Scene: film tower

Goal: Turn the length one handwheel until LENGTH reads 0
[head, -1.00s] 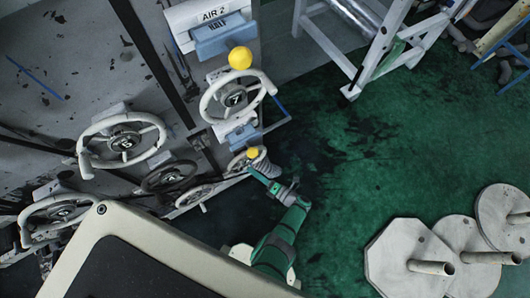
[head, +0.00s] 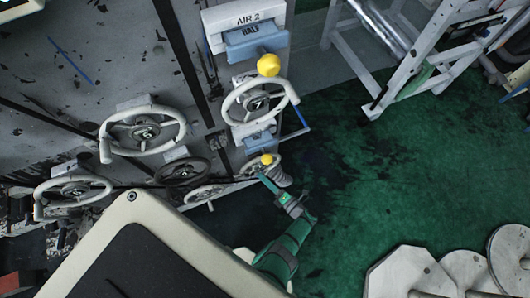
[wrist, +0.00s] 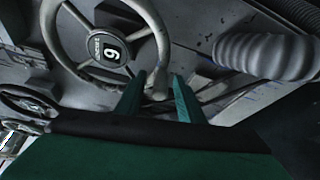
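In the wrist view a pale handwheel (wrist: 75,28) with a dark hub and a numbered plate (wrist: 110,48) fills the upper left; the digit looks like 6 or 9. My gripper (wrist: 157,78) has two green fingers apart at the lower rim, with a pale part of the wheel between their tips. I cannot tell whether they touch it. I cannot make out a LENGTH name or reading.
Other handwheels are a wheel marked 7 (head: 229,106), one with an unclear digit (head: 111,133) and one at left (head: 43,204). A ribbed grey handle (wrist: 262,55) is close right of my gripper.

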